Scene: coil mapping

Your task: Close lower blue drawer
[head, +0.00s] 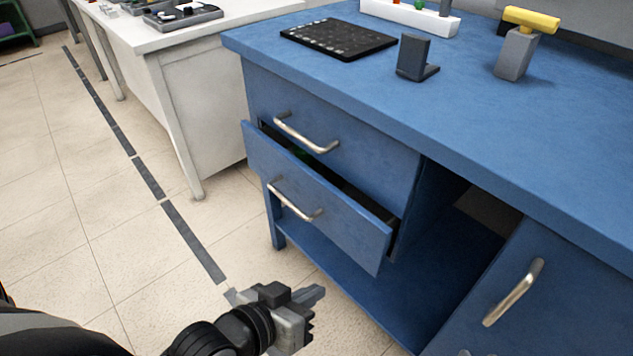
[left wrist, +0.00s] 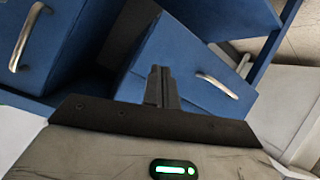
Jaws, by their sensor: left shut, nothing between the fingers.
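The lower blue drawer (head: 318,200) stands partly open under the upper drawer of the blue workbench. A dark gap shows along its top, with a small green thing inside. Its metal handle (head: 295,200) is on the front. My left gripper (head: 312,310) is shut and empty, in front of and below the drawer, apart from it in the head view. In the left wrist view the shut fingers (left wrist: 161,85) point toward a blue drawer front (left wrist: 190,90) with a metal handle (left wrist: 216,85). My right gripper is not in view.
The upper drawer (head: 345,125) looks shut. An open shelf space and a cabinet door (head: 545,290) with a handle lie to the right. The blue benchtop (head: 470,110) holds a black tray, a dark bracket and a grey block with a yellow piece. Floor is clear at left.

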